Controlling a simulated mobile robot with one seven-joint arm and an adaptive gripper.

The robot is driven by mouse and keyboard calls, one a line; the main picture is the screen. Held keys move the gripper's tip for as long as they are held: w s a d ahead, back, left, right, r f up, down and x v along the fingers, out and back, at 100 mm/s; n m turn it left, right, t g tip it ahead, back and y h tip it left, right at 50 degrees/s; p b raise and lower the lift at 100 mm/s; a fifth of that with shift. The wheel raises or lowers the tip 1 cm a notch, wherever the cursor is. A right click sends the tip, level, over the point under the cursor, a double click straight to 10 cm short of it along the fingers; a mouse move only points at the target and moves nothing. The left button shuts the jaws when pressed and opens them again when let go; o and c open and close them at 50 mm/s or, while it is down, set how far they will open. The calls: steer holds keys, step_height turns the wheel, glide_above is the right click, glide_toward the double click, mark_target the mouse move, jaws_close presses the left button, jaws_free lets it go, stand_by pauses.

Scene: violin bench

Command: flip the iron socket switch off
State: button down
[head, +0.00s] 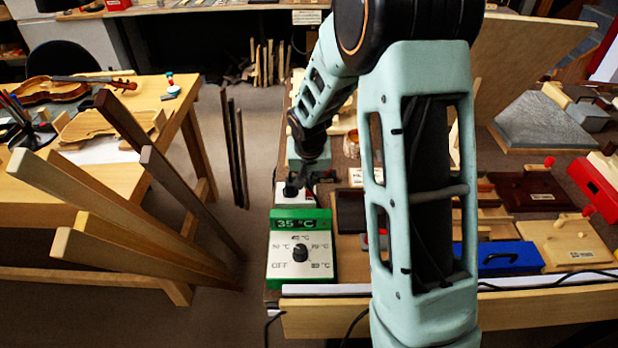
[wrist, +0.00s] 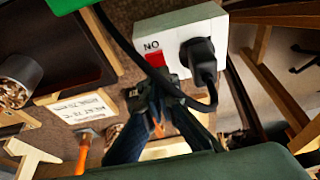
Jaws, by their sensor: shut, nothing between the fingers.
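The iron socket (wrist: 180,35) is a white box in the wrist view, with a red switch (wrist: 156,59) beside printed letters that appear upside down. A black plug (wrist: 200,60) sits in it, and its cable loops down across my gripper. In the head view the white socket (head: 281,194) shows just behind the green controller. My gripper (wrist: 157,92) is shut and empty, its fingertips close to the switch side of the socket. I cannot tell whether they touch it. The lower part of the switch is close to the cable and fingertips. My gripper (head: 312,178) is small and dark in the head view.
The green and white controller (head: 302,246) reads 35 °C and stands at the bench's front left. A paper label (wrist: 80,110) and an orange-handled tool (wrist: 83,155) lie near my gripper. A blue box (head: 498,257) stands to the right. Wooden strips (head: 150,215) lean left of the bench.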

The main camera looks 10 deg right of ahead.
steer(key=shift+f, duration=0.1)
steer(key=shift+w+f+b, duration=0.1)
steer(key=shift+f+b, duration=0.2)
steer(key=shift+b, duration=0.2)
steer(key=shift+w+d+r+p, duration=0.1)
steer(key=shift+r+p, duration=0.05)
steer(key=shift+p, duration=0.15)
steer(key=shift+s+f, duration=0.2)
steer(key=shift+f, duration=0.05)
steer(key=shift+s+a+b, duration=0.2)
steer(key=shift+s+b, duration=0.3)
steer(key=shift+s, duration=0.25)
